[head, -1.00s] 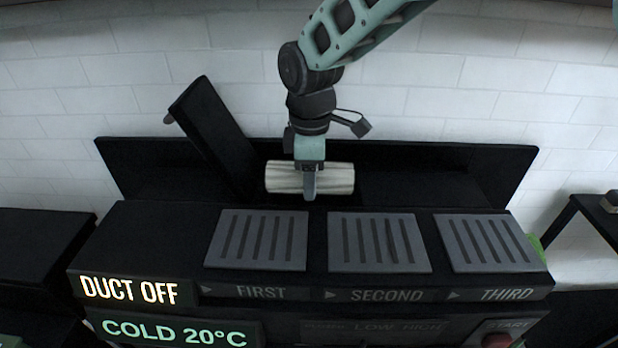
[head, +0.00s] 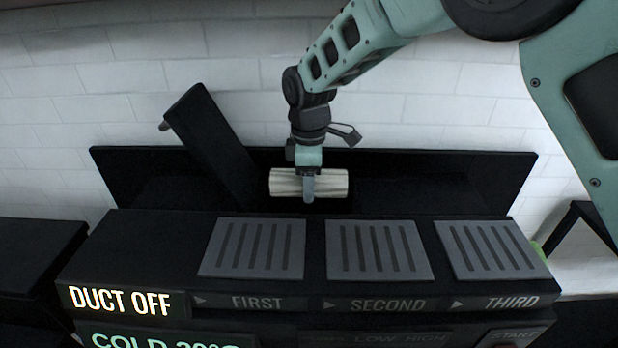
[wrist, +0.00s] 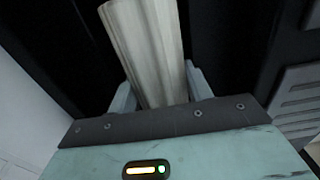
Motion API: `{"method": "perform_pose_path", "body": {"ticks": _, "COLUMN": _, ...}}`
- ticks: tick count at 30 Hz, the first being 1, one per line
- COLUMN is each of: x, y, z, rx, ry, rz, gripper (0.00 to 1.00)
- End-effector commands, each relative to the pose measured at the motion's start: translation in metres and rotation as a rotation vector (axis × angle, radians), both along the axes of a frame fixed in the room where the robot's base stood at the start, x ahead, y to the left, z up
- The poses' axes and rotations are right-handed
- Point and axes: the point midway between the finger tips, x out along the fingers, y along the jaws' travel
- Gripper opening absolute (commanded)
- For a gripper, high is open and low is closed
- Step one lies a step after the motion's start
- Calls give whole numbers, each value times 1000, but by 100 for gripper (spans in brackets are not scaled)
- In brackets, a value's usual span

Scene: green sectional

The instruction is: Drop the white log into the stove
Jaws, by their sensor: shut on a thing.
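The white log (head: 334,183) is a pale, ridged cylinder held level in the head view. My gripper (head: 308,188) is shut on it near its middle, with a finger in front. The log also shows between the fingers in the wrist view (wrist: 146,50). The stove (head: 140,243) is black, with grey slotted plates on top labelled FIRST, SECOND and THIRD. A black lid-like panel (head: 208,140) stands tilted behind its left part. The log is at the dark area behind the plates; I cannot tell how high it is or whether an opening lies under it.
A black back panel (head: 430,180) runs behind the stove, before a white brick wall (head: 150,75). A sign (head: 120,302) reads DUCT OFF. A black surface (head: 38,255) lies to the left.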

Motion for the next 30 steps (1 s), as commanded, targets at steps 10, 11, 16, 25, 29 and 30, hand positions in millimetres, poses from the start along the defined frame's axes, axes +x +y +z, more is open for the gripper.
{"method": "perform_pose_path", "body": {"ticks": 10, "x": 0, "y": 0, "z": 0, "rx": 1, "ry": -1, "rz": 0, "gripper": 66}}
{"method": "perform_pose_path", "body": {"ticks": 11, "x": 0, "y": 0, "z": 0, "rx": 1, "ry": -1, "rz": 0, "gripper": 75}}
{"method": "perform_pose_path", "body": {"ticks": 16, "x": 0, "y": 0, "z": 0, "rx": 0, "ry": -1, "rz": 0, "gripper": 75}}
{"method": "perform_pose_path", "body": {"ticks": 25, "x": 0, "y": 0, "z": -1, "rx": 0, "ry": 0, "rz": 0, "gripper": 75}}
{"method": "perform_pose_path", "body": {"ticks": 29, "x": 0, "y": 0, "z": 3, "rx": 0, "ry": -1, "rz": 0, "gripper": 75}}
{"method": "perform_pose_path", "body": {"ticks": 30, "x": 0, "y": 0, "z": 7, "rx": 0, "ry": -1, "rz": 0, "gripper": 75}}
